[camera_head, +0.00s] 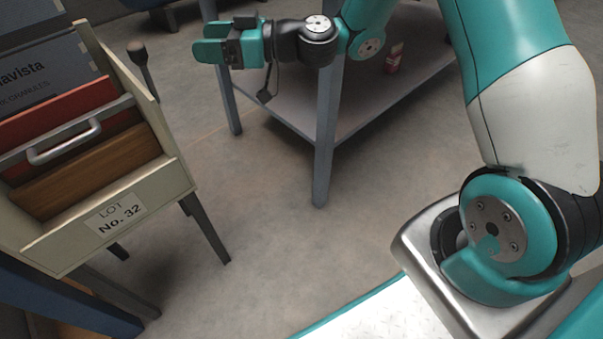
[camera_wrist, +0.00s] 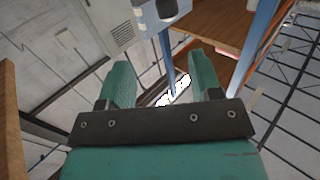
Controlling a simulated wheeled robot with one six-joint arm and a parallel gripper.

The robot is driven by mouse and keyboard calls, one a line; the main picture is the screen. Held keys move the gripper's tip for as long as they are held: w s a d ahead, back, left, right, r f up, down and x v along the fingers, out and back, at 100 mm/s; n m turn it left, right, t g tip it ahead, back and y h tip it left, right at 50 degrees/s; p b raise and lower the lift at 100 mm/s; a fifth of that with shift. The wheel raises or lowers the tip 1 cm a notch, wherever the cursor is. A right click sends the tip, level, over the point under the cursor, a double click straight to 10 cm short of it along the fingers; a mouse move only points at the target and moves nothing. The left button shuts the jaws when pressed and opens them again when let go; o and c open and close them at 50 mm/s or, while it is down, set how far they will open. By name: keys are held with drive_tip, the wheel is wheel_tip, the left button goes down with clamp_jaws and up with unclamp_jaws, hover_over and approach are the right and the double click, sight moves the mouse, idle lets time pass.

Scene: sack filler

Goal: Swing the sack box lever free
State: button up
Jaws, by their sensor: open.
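The sack box (camera_head: 65,243) is a cream open-topped box at the left of the head view, labelled LOT No. 32. I cannot make out the lever in the wrist view.
In the box are a red panel (camera_head: 60,112), a metal handle (camera_head: 65,143) and a brown wooden panel (camera_head: 85,172). A table with blue-grey legs (camera_head: 327,130) stands behind my gripper, with a red can (camera_head: 394,60) on its low shelf. Open floor (camera_head: 265,235) lies between box and base.

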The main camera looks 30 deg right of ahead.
drive_tip(key=s+a+f+g+h+b, duration=0.1)
drive_tip(key=s+a+g+h+b, duration=0.15)
drive_tip(key=s, duration=0.45)
drive_tip(key=s+a+g+h+b, duration=0.15)
drive_tip(key=s+g, duration=0.25)
drive_tip(key=s, duration=0.4)
drive_tip(key=s+d+f+m+g+h, duration=0.1)
drive_tip(key=s+d+m+h, duration=0.1)
drive_tip(key=s, duration=0.4)
drive_tip(key=s+d+f+m+g+h, duration=0.1)
drive_tip(key=s+d+m+h, duration=0.1)
drive_tip(key=s+d+h, duration=0.2)
drive_tip(key=shift+s+d+f+h+p, duration=0.3)
drive_tip(key=shift+s+d+h, duration=0.1)
drive_tip(key=shift+s, duration=0.95)
